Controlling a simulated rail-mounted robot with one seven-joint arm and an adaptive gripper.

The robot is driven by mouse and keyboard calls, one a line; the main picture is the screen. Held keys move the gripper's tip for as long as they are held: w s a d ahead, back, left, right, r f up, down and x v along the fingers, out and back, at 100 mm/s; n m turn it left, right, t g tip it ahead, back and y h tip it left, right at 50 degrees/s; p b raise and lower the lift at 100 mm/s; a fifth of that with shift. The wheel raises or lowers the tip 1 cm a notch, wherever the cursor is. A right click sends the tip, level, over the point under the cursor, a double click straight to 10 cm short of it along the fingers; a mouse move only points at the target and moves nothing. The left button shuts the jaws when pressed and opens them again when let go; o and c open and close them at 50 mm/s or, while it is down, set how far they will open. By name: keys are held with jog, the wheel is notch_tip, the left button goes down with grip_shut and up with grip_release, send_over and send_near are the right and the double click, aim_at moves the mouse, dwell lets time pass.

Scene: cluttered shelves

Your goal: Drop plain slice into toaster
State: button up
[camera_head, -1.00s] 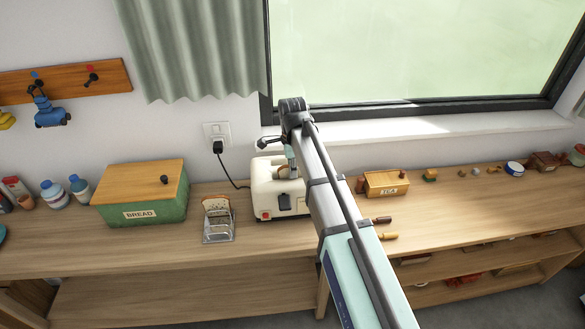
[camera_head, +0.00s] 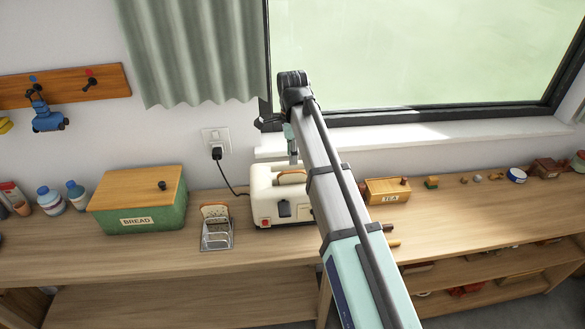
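The cream toaster (camera_head: 263,183) stands on the counter below the window, partly covered by my arm. A brown-edged bread slice (camera_head: 292,178) shows at the toaster's top slot, its lower part hidden. My gripper (camera_head: 293,160) hangs from the wrist just above the slice. It is small and partly masked by the arm, so I cannot tell whether its fingers are open or touching the slice.
A green bread bin (camera_head: 146,216) with a wooden lid stands left of the rack. A cord runs from the toaster to the wall socket (camera_head: 216,141). A tea box (camera_head: 386,191) stands right of my arm. The counter front is mostly clear.

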jog(key=shift+r+b, duration=0.3)
jog(key=shift+r, duration=1.5)
